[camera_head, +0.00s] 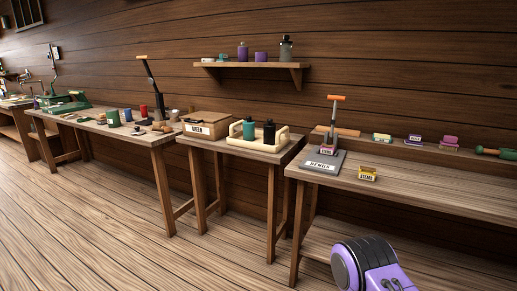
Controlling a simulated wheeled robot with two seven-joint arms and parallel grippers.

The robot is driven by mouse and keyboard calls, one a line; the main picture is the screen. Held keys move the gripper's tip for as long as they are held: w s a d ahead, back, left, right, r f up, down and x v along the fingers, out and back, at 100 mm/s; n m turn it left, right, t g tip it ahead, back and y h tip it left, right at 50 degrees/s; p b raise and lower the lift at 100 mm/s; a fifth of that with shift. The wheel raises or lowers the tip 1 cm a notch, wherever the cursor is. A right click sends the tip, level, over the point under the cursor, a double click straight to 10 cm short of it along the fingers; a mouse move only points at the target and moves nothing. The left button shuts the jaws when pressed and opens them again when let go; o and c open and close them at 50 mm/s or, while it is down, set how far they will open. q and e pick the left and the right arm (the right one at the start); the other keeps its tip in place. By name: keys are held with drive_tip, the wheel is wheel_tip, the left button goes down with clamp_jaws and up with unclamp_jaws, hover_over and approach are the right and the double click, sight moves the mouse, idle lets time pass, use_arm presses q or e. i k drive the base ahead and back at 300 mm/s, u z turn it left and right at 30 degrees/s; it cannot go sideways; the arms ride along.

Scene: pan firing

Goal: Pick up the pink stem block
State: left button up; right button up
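Two pink blocks show at the right-hand workbench. One pink block (449,141) sits on the raised ledge at the back of the bench. Another pink block (327,149) with a pale label sits on the grey plate (322,167), just below an upright tool with an orange top handle (337,98). The small print on both pink blocks is hard to read, so I cannot tell which one is the stem block. Neither of my grippers is in view.
A yellow block (367,174) labelled STEMS stands on the bench front. Purple (413,139) and yellow-green (382,138) blocks sit on the ledge, with a green-handled tool (493,153) at right. A bottle tray (238,140) stands on the middle table. The bench's right front is clear.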

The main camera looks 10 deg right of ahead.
sight(329, 150)
drive_tip(key=u, duration=0.4)
drive_tip(key=i, duration=2.85)
drive_tip(key=z, duration=1.85)
